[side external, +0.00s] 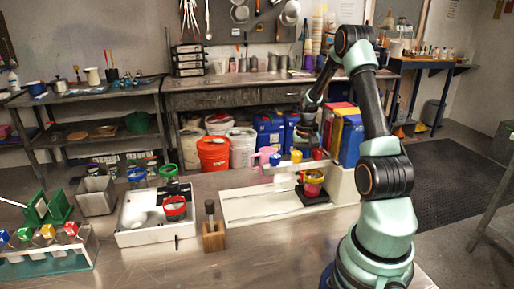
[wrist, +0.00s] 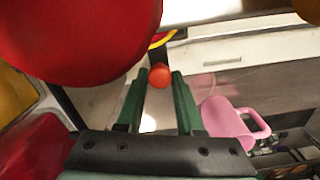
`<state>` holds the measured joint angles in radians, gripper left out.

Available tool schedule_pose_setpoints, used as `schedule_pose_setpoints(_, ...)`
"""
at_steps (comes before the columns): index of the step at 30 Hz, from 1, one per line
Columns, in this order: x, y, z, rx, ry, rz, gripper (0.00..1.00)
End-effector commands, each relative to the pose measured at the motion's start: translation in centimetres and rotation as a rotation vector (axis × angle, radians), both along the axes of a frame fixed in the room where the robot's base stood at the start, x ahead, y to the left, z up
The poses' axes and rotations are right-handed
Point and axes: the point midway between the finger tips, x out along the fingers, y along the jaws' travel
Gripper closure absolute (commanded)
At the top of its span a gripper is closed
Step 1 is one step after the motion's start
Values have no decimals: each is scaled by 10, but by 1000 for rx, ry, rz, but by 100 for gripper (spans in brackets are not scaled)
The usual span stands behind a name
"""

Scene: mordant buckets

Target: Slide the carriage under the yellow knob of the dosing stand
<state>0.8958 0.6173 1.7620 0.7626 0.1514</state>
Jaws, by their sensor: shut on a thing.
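The dosing stand is white, with a long base plate (side external: 255,205) and an arm above it bearing a blue knob (side external: 275,159), a yellow knob (side external: 297,156) and a red knob (side external: 317,154). My fingertips are hidden in the side view.
A pink jug (wrist: 230,122) stands beside the fingers, and shows behind the stand (side external: 263,157). Large red and yellow round shapes crowd the top of the wrist view. The base plate is bare left of the carriage. A wooden block with a dark handle (side external: 213,238) stands farther left.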

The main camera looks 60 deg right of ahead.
Motion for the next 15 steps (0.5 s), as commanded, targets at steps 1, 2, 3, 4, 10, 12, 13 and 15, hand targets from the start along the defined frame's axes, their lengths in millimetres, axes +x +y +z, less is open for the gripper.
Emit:
schedule_pose_setpoints(1, 6, 5, 1, -1, -1, 2, 100)
schedule_pose_setpoints(2, 10, 8, 1, -1, -1, 4, 100)
schedule_pose_setpoints(3, 16, 15, 2, -1, -1, 6, 100)
schedule_pose_setpoints(4, 20, 19, 2, -1, -1, 6, 100)
schedule_pose_setpoints(10, 43, 42, 1, -1, -2, 3, 100)
schedule_pose_setpoints(12, 45, 44, 2, -1, -2, 2, 100)
schedule_pose_setpoints(13, 46, 45, 2, -1, -2, 1, 100)
schedule_pose_setpoints(15, 46, 45, 2, -1, -2, 1, 100)
